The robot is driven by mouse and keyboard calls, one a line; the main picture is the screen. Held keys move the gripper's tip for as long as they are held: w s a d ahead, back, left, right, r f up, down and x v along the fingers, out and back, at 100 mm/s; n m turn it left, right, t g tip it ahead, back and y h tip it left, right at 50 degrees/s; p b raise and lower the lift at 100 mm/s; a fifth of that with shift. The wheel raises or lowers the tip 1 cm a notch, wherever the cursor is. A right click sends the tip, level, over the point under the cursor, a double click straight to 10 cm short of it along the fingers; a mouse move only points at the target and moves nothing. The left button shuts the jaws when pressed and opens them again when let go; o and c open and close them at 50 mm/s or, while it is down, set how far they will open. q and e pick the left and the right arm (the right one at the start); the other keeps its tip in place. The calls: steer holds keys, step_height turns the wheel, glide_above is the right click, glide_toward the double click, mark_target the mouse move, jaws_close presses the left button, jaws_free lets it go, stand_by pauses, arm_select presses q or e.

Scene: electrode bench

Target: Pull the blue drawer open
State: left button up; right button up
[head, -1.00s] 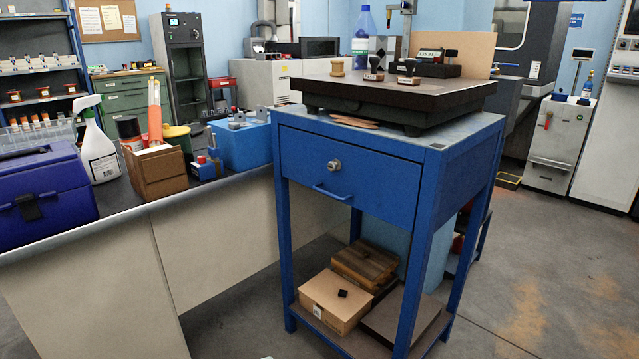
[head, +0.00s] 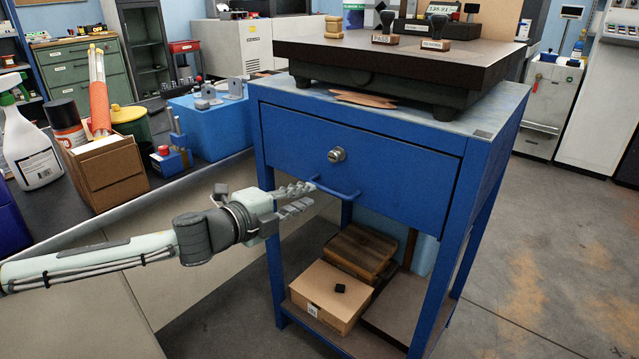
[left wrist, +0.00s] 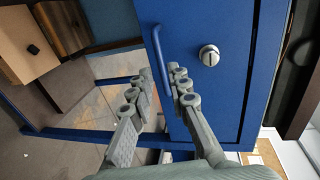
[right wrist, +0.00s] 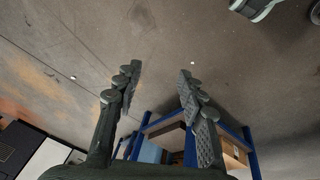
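The blue drawer (head: 375,168) is shut, its front flush with the blue table frame. A round lock (head: 337,155) sits above its bar handle (head: 338,190). My left gripper (head: 312,196) comes from the left, its fingertips at the left end of the handle. In the left wrist view the two fingers (left wrist: 160,82) are apart, with the handle (left wrist: 159,52) lined up between the tips; whether they touch it I cannot tell. My right gripper (right wrist: 157,75) is open and empty, seen only in the right wrist view, over the floor.
A dark surface plate (head: 390,60) with stamps stands on the table top. A cardboard box (head: 320,290) and wooden boxes lie on the lower shelf. Floor at right is clear.

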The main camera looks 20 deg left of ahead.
mark_target(323, 190)
arm_select(q)
steer(key=x, duration=0.6)
steer(key=shift+w+d+p, duration=0.1)
steer(key=shift+d+p, duration=0.05)
steer(key=shift+p, duration=0.25)
steer(key=shift+w+d, duration=0.15)
steer(key=shift+w, duration=0.25)
steer(key=shift+f, duration=0.1)
jaws_close()
arm_select(e)
step_height(323, 190, down, 3)
steer(key=shift+s+r, duration=0.15)
steer(key=shift+s, duration=0.2)
